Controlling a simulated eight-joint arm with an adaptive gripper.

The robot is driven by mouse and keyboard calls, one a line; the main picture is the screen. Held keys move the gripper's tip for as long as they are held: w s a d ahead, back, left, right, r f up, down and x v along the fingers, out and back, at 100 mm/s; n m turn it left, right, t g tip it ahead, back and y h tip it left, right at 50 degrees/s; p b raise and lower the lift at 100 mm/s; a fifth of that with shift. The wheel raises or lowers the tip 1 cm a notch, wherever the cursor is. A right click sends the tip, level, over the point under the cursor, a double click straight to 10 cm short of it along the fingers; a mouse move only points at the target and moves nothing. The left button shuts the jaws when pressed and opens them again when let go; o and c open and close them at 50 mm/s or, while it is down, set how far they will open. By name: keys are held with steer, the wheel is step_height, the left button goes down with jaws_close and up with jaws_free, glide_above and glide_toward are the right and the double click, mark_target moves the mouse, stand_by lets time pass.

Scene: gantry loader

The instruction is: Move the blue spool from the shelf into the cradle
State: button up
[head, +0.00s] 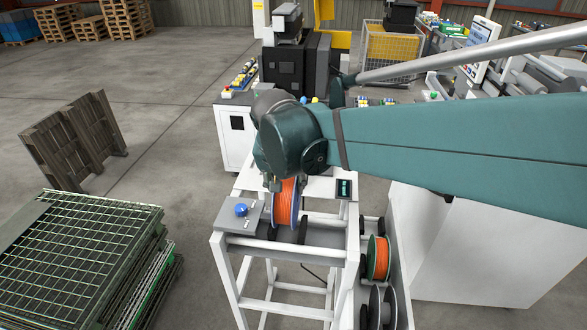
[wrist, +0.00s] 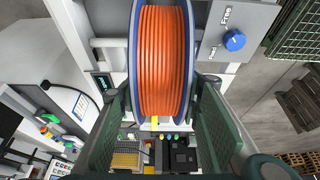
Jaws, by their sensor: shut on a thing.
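The blue spool (head: 286,204), wound with orange line between blue flanges, is upright at the white stand with the cradle (head: 300,253). It fills the upper middle of the wrist view (wrist: 163,50). My gripper (head: 276,184) comes down on it from above. In the wrist view my gripper (wrist: 163,88) has a green finger on each side of the spool and is shut on it. The spool's lower part is between the stand's rails, by dark rollers; I cannot tell whether it rests on them. The shelf (head: 400,285) is low at the right.
A green-flanged orange spool (head: 378,257) and grey spools (head: 383,305) are on the shelf. A grey panel with a blue knob (head: 241,210) is at the stand's left, and a small display (head: 344,188) at its right. Green mesh crates (head: 75,250) stand at the left.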

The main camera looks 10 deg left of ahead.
mark_target(286, 186)
steer(key=shift+f+b, duration=1.9)
steer(key=shift+f, duration=1.4)
steer(key=o, duration=1.3)
steer(key=shift+v, duration=5.95)
steer(key=shift+d, duration=0.15)
